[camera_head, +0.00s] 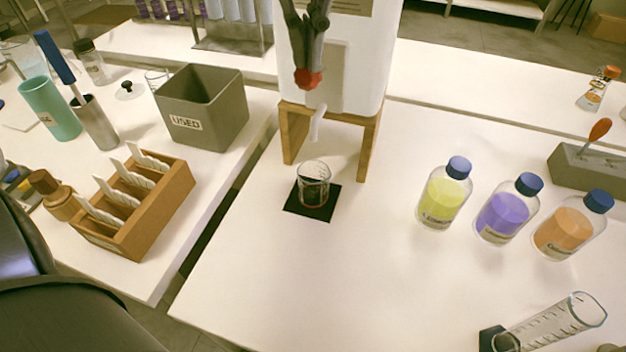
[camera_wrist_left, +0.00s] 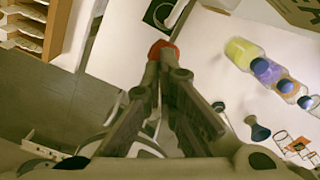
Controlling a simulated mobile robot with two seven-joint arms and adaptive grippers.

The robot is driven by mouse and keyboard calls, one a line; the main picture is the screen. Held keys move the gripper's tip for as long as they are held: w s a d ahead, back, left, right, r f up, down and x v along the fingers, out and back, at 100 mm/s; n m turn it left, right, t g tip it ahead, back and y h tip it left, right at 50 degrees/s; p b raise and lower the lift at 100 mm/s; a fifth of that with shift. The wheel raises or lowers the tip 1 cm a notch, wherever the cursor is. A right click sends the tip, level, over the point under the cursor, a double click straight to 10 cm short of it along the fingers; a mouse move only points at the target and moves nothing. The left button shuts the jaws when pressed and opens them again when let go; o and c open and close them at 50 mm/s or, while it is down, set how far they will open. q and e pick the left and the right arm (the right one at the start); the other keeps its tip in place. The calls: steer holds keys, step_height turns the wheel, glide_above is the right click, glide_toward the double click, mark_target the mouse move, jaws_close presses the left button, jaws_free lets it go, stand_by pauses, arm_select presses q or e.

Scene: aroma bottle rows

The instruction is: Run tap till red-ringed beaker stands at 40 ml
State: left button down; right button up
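The glass beaker (camera_head: 314,172) stands upright on a black square mat (camera_head: 293,206), below the white tap spout (camera_head: 316,125). A reddish line shows low on the beaker; its liquid level is too small to read. The white tank (camera_head: 372,60) rests on a wooden stand (camera_head: 368,150). My left gripper (camera_head: 306,66) is in front of the tank with its fingers together, its tips against a red knob (camera_head: 309,79). The left wrist view also shows the fingertips (camera_wrist_left: 161,62) at the red knob (camera_wrist_left: 163,46). My right gripper is not in view.
Yellow (camera_head: 444,200), purple (camera_head: 503,215) and orange (camera_head: 566,232) bottles stand to the right. A tilted graduated cylinder (camera_head: 550,325) is at lower right. A grey USED bin (camera_head: 225,120) and a wooden rack (camera_head: 150,220) are on the left table. The table in front of the mat is clear.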

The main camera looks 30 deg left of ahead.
mark_target(306, 90)
arm_select(q)
steer(key=shift+f, duration=2.05)
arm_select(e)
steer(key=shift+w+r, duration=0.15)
arm_select(q)
steer(key=shift+r+p, duration=0.45)
steer(key=shift+r, duration=0.25)
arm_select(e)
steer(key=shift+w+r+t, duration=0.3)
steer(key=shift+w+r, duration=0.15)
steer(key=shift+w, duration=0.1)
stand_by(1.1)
arm_select(q)
steer(key=shift+r, duration=0.1)
step_height(306, 90, up, 7)
